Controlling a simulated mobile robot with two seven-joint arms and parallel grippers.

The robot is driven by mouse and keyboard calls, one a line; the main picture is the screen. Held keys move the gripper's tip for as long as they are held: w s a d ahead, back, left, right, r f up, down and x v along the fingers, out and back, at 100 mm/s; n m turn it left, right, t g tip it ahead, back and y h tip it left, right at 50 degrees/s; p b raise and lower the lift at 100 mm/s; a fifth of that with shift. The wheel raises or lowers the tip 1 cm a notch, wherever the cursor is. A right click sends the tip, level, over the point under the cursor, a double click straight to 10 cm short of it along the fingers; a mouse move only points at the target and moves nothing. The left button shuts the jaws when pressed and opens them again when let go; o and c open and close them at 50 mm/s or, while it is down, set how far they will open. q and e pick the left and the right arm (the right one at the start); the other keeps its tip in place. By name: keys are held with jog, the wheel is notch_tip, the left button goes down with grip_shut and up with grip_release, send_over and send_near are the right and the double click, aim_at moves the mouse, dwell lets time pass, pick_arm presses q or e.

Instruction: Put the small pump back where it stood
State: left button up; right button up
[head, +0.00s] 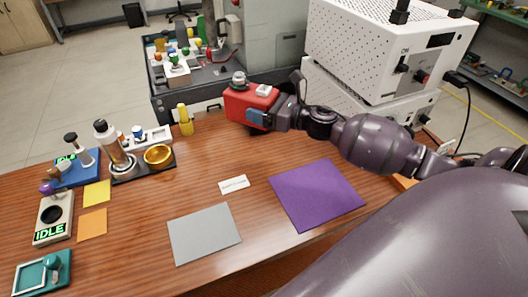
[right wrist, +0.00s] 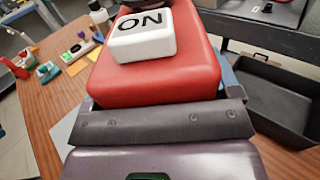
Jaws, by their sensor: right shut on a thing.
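The small pump (head: 246,106) is a red box with a dark round knob and a white block on top. My right gripper (head: 262,117) is shut on it near the table's far edge. In the right wrist view the pump (right wrist: 155,75) fills the middle, and its white block reads ON. The pump looks roughly level. I cannot tell whether its underside touches the table, as that is hidden. My left gripper is not in view.
On the wooden table lie a purple mat (head: 316,193), a grey mat (head: 204,233) and a small white label (head: 233,184). A yellow bottle (head: 185,120) stands left of the pump. White perforated units (head: 388,45) stand at right. A black tray (right wrist: 265,95) shows in the right wrist view.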

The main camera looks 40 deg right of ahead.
aim_at(279, 94)
jog(key=shift+n+y, duration=0.3)
jog(key=shift+y, duration=0.1)
jog(key=d+r, duration=0.3)
jog(key=shift+w, duration=0.4)
jog(key=shift+d+r, duration=0.15)
jog(key=shift+d, duration=0.15)
jog(key=shift+f+g, duration=0.3)
notch_tip(279, 94, down, 15)
jog(key=b, duration=0.2)
jog(key=shift+w+b, duration=0.1)
jog(key=shift+b, duration=0.2)
notch_tip(279, 94, down, 4)
jog(key=shift+f+b, duration=0.1)
jog(key=shift+b, duration=0.4)
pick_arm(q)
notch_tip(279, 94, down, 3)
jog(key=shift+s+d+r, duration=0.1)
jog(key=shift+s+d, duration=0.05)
